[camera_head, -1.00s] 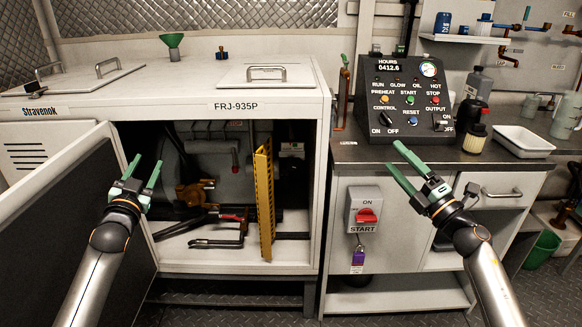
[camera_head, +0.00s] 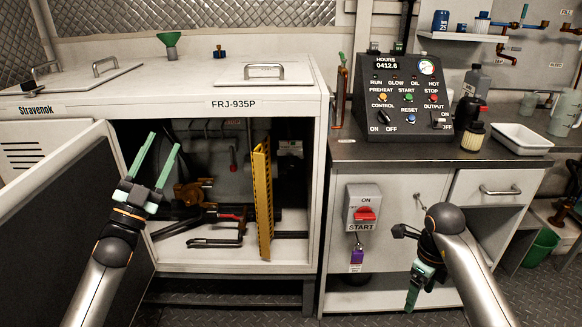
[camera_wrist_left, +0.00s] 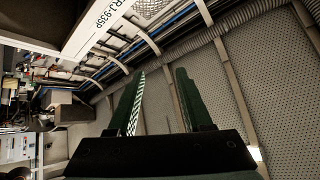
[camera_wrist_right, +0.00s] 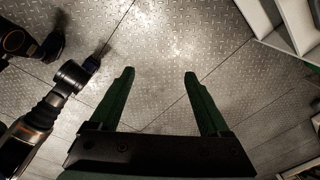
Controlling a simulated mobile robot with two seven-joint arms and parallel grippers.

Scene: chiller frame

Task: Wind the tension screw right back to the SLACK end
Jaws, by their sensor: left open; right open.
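The tension screw and its SLACK end cannot be made out in any view. The open cabinet marked FRJ-935P (camera_head: 270,105) shows a yellow perforated guard (camera_head: 263,200) standing upright, a brass-coloured part (camera_head: 190,192) and black bars (camera_head: 215,243) with a red part near them. My left gripper (camera_head: 163,150) is open and empty in front of the opening's left side, fingers up; it also shows in the left wrist view (camera_wrist_left: 160,75). My right gripper (camera_head: 414,290) hangs low in front of the counter, fingers down; it is open and empty over bare floor in the right wrist view (camera_wrist_right: 160,75).
The cabinet door (camera_head: 60,215) stands open at the left, beside my left arm. A control panel (camera_head: 400,98) stands on the counter at right, with a red START switch (camera_head: 365,213) below. A white tray (camera_head: 522,138) and bottles stand further right.

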